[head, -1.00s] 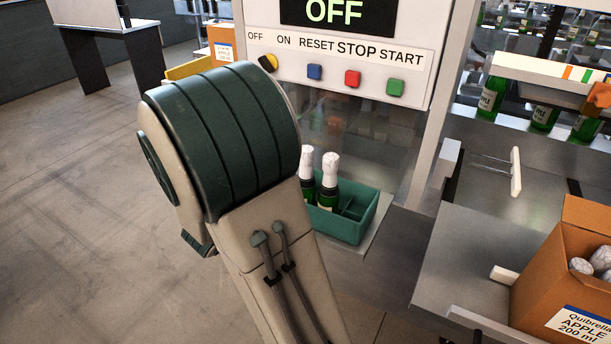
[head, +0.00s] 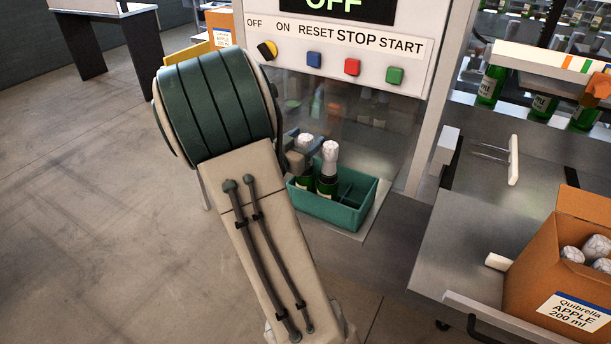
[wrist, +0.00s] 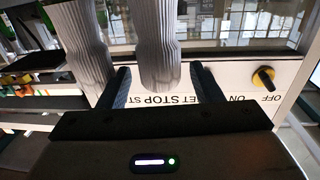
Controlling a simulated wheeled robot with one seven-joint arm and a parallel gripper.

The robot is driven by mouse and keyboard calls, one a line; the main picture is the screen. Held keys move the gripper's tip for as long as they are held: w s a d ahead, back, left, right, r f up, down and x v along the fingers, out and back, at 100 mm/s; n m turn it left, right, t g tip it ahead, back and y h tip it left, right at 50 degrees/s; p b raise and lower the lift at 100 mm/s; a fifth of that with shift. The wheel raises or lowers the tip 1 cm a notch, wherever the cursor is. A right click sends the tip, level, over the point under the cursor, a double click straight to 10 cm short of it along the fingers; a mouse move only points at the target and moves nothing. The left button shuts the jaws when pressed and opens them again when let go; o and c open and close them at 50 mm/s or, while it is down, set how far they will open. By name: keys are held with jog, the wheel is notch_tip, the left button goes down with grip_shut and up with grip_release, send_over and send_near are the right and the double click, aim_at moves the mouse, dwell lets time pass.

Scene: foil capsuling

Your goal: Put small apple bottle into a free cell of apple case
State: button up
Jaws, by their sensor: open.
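Two green bottles with white foil tops stand in the left part of a green divided tray (head: 340,212). My gripper (head: 303,146) is at the top of the left bottle (head: 305,182); the right bottle (head: 328,172) stands close beside it. In the wrist view my gripper (wrist: 162,84) is open, with one foil-covered neck (wrist: 158,45) between its fingers and a gap on either side. The other foil neck (wrist: 82,45) is outside the fingers. The apple case (head: 548,275), a brown box labelled APPLE 200 ml, stands open at lower right with several foil tops (head: 585,252) inside.
The control panel (head: 340,60), with coloured buttons and a knob, rises right behind the tray. The tray's right cells look empty. A metal table (head: 455,235) with a white handle (head: 513,160) lies between tray and case. Green bottles (head: 490,85) stand on a shelf behind.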

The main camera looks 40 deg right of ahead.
jog(key=x, duration=0.3)
jog(key=shift+a, duration=0.2)
grip_shut()
jog(key=shift+r, duration=0.15)
